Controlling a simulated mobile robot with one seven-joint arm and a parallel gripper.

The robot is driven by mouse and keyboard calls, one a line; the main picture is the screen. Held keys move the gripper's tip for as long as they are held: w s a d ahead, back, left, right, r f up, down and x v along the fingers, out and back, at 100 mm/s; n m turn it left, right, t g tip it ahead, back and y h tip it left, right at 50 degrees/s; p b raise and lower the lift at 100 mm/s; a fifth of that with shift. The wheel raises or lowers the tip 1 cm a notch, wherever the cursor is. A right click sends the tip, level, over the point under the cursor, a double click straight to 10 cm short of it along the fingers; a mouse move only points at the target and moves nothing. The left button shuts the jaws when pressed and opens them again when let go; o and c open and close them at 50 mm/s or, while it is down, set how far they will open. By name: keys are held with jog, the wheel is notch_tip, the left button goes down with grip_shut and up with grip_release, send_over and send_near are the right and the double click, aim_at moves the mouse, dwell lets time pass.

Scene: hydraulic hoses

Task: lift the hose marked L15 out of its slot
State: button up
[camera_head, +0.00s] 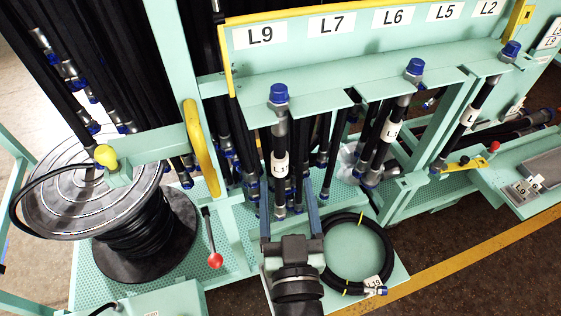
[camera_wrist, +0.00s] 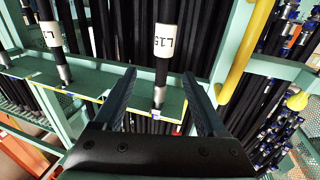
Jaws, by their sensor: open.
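The hose marked L15 (camera_wrist: 165,40) hangs upright in the wrist view, black with a white label and a silver lower fitting. I take it to be the front hose (camera_head: 281,163) in the head view, where its label shows only partly. Its blue-capped top (camera_head: 279,95) sits at a slot in the green rack's edge. My gripper (camera_head: 289,203) is open, low at the hose's bottom end. In the wrist view my gripper's fingers (camera_wrist: 159,92) stand either side of the lower fitting, apart from it. I cannot tell how deep the hose is between them.
Another labelled hose (camera_wrist: 50,34) hangs to the left in the wrist view. More capped hoses (camera_head: 390,130) hang right in the head view. A coiled hose (camera_head: 383,240) lies right of my gripper. A hose reel (camera_head: 140,225), yellow handle (camera_head: 199,150) and red-knobbed lever (camera_head: 214,259) stand left.

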aim_at(284, 164)
jog(key=w, duration=0.2)
jog(key=w+f+p, duration=0.1)
jog(key=w, duration=0.1)
jog(key=w+p, duration=0.1)
jog(key=w, duration=0.1)
jog(key=shift+a+f, duration=0.15)
jog(key=shift+f, duration=0.1)
jog(key=w, duration=0.2)
jog(key=w+p, duration=0.1)
jog(key=w, duration=0.1)
jog(key=w+a, duration=0.1)
jog(key=w, duration=0.1)
jog(key=shift+f, duration=0.3)
grip_shut()
jog(key=shift+r, duration=0.1)
